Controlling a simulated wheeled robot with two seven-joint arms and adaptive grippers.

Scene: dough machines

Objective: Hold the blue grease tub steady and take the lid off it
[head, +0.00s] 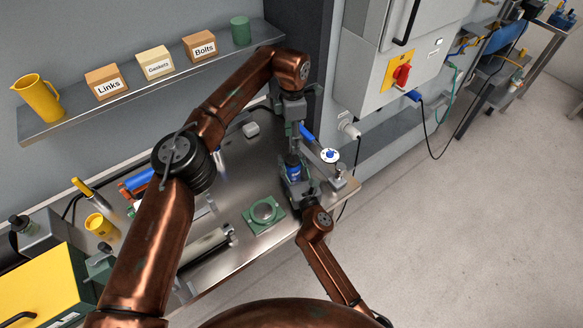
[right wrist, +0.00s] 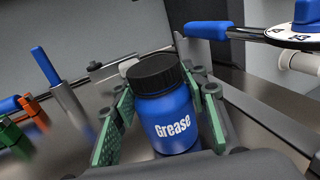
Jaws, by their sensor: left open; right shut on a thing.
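The blue grease tub (right wrist: 172,118) stands upright in the right wrist view, with a black lid (right wrist: 153,72) on its top and "Grease" on its side. The green-padded fingers of my right gripper (right wrist: 165,120) are shut on the tub's body from both sides. In the head view the tub (head: 293,172) shows as a small blue patch between the two grippers. My left gripper (head: 293,152) is open and points down just above the tub. It hides the lid there, and I cannot tell whether it touches it.
A green block with a round metal top (head: 264,212) sits on the steel bench near its front edge. A blue-handled tool with a white dial (head: 330,155) is right of the tub. Yellow cups and tools stand at left. A shelf (head: 150,98) holds labelled boxes.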

